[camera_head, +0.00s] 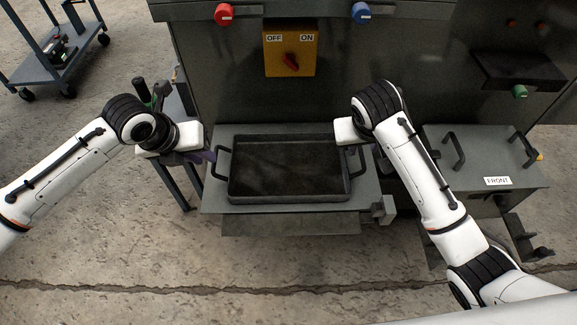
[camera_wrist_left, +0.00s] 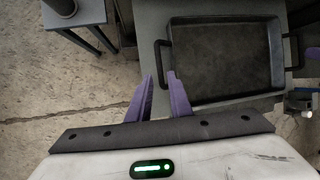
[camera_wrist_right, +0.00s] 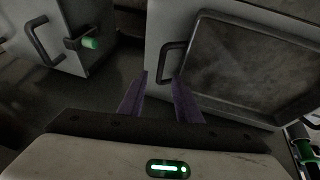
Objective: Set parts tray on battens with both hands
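The parts tray (camera_head: 288,168) is a dark, shallow rectangular tray with a black handle at each end. It lies flat on a grey bench (camera_head: 213,198) in the head view. My left gripper (camera_wrist_left: 160,76) is open, its purple fingers apart, just short of the tray's left handle (camera_wrist_left: 161,58). My right gripper (camera_wrist_right: 161,76) is open, with the tray's right handle (camera_wrist_right: 170,62) just ahead of its gap. Neither gripper visibly holds a handle. The right fingers are mostly hidden by my wrist in the head view. I cannot make out the battens.
A grey cabinet with a yellow OFF/ON switch (camera_head: 290,52) stands behind the bench. A grey box marked FRONT (camera_head: 497,181), with black handles, is at the right. A cart (camera_head: 58,55) stands far left. Floor in front is clear.

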